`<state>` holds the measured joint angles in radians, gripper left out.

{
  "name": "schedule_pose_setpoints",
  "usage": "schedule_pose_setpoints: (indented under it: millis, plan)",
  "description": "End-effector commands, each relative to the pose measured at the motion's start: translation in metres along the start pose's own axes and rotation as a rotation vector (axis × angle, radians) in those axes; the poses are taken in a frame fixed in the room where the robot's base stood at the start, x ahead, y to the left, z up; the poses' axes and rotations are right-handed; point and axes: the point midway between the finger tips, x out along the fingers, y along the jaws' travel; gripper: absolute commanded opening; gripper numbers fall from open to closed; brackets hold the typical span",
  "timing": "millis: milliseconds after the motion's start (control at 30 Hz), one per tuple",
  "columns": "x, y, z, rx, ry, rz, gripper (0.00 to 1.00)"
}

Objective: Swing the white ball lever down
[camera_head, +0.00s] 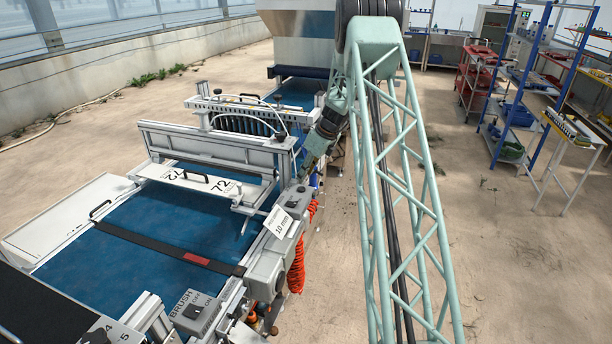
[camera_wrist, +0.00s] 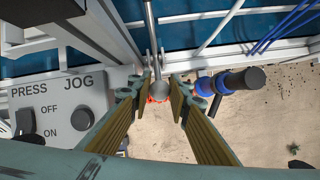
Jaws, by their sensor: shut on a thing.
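The lever's pale ball (camera_wrist: 158,91) shows in the wrist view at the lower end of a thin grey rod (camera_wrist: 150,35), which runs up to the top edge of the picture. My gripper (camera_wrist: 159,88) has one finger on each side of the ball and is shut on it. In the head view my gripper (camera_head: 307,168) is at the right side of the tray seeder, beside its frame. The ball cannot be made out in the head view.
A grey control box (camera_wrist: 62,105) marked PRESS JOG, with an ON/OFF knob, lies close left of my fingers. A blue and black cylindrical part (camera_wrist: 232,83) sits close right. The blue belt (camera_head: 150,240) is left of my arm. Open sandy floor (camera_head: 480,260) lies right.

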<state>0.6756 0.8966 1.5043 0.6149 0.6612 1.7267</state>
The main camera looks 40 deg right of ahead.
Motion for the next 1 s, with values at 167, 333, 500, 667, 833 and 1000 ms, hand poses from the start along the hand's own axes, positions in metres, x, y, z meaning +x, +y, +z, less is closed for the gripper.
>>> schedule_pose_setpoints:
  millis: [167, 333, 500, 667, 833, 1000]
  plan:
    - [-0.005, 0.003, 0.011, 0.0, -0.001, 0.0, 0.0]
    - [-0.006, 0.005, 0.016, 0.0, -0.001, 0.001, 0.0]
    - [-0.005, 0.006, 0.02, -0.001, -0.001, 0.001, 0.0]
    - [-0.005, 0.006, 0.021, -0.001, -0.001, 0.001, 0.0]
    - [-0.004, 0.007, 0.021, -0.001, -0.001, 0.002, 0.0]
    - [-0.004, 0.007, 0.021, -0.001, -0.001, 0.002, 0.0]
